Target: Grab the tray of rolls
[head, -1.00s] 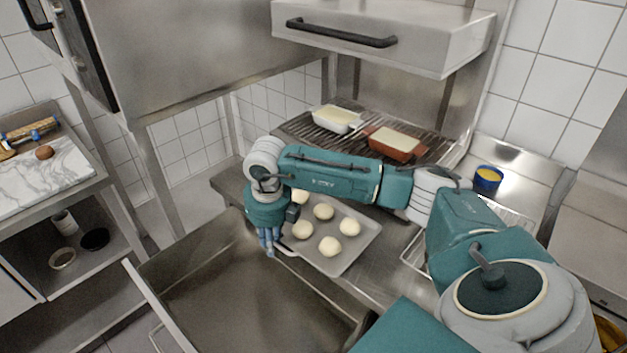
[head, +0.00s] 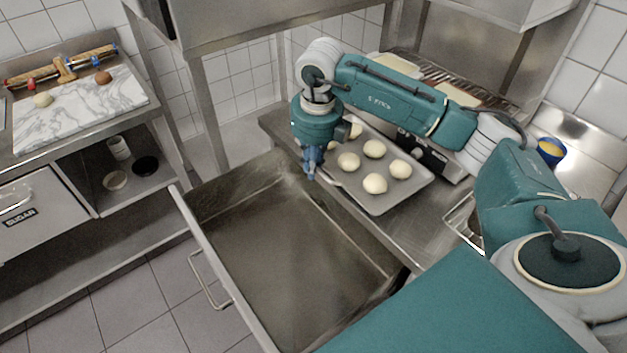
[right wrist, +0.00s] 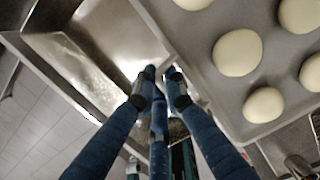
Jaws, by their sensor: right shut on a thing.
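A grey tray (head: 405,200) with several pale round rolls (head: 374,184) sits on the steel counter behind the open sink-like drawer. My right gripper (head: 311,172) is at the tray's near left edge, pointing down, with its blue fingers shut on the tray's edge or handle there. The right wrist view shows the fingers (right wrist: 162,75) close together beside the tray rim (right wrist: 185,60), with rolls (right wrist: 237,52) to the right. The exact contact is partly hidden by the fingers. My left gripper is not in view.
The deep steel basin (head: 290,255) lies open and empty in front of the tray. A grill with two loaf dishes is behind my right arm. A blue cup (head: 550,151) stands at right. A marble board (head: 80,108) with a rolling pin (head: 62,68) is on the left counter.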

